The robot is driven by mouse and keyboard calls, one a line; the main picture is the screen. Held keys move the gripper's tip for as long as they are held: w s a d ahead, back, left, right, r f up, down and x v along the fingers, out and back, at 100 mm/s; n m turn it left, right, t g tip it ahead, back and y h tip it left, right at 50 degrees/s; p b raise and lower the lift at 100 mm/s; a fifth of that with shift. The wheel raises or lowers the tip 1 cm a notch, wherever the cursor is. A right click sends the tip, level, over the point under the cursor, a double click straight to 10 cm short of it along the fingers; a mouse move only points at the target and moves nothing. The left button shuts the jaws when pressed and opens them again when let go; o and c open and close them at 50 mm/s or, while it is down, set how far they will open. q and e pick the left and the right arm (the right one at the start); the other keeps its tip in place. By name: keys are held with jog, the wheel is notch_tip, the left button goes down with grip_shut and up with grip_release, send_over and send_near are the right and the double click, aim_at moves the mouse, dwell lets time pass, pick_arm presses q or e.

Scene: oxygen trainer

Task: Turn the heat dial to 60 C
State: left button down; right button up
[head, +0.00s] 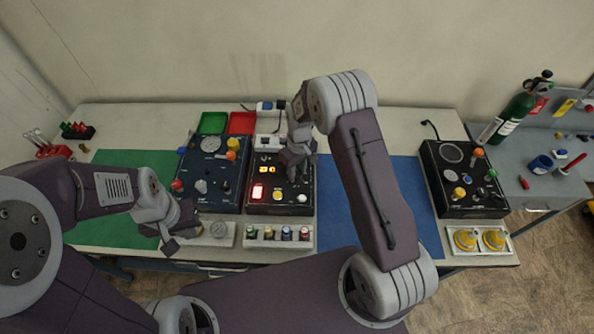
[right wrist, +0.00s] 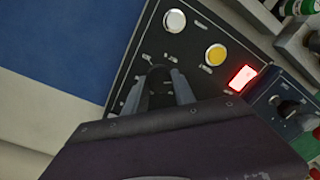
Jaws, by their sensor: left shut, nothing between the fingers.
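The black heat panel (head: 265,203) stands mid-table with an amber display (head: 267,170), whose digits I cannot read for sure. In the right wrist view a black dial (right wrist: 158,77), which I take as the heat dial, sits between the two fingers of my right gripper (right wrist: 161,88). The fingers close in on both its sides; its pointer and scale are mostly hidden. In the head view my right gripper (head: 292,174) covers the dial from above. My left gripper (head: 172,242) is shut and empty at the table's front left, away from the panel.
A lit red switch (right wrist: 242,78), a yellow button (right wrist: 215,55) and a white button (right wrist: 174,21) sit near the dial. A blue panel (head: 212,185) stands left, a blue mat (head: 345,225) lies right. Several small jars (head: 286,233) stand in front.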

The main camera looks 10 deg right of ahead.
grip_shut()
jog(key=m, duration=0.6)
jog(key=shift+r, duration=0.1)
jog(key=m+p, duration=0.1)
jog(key=m, duration=0.5)
jog(key=shift+t, duration=0.3)
jog(key=m, duration=0.5)
jog(key=shift+m, duration=0.3)
jog(key=m, duration=0.6)
jog(key=shift+h, duration=0.3)
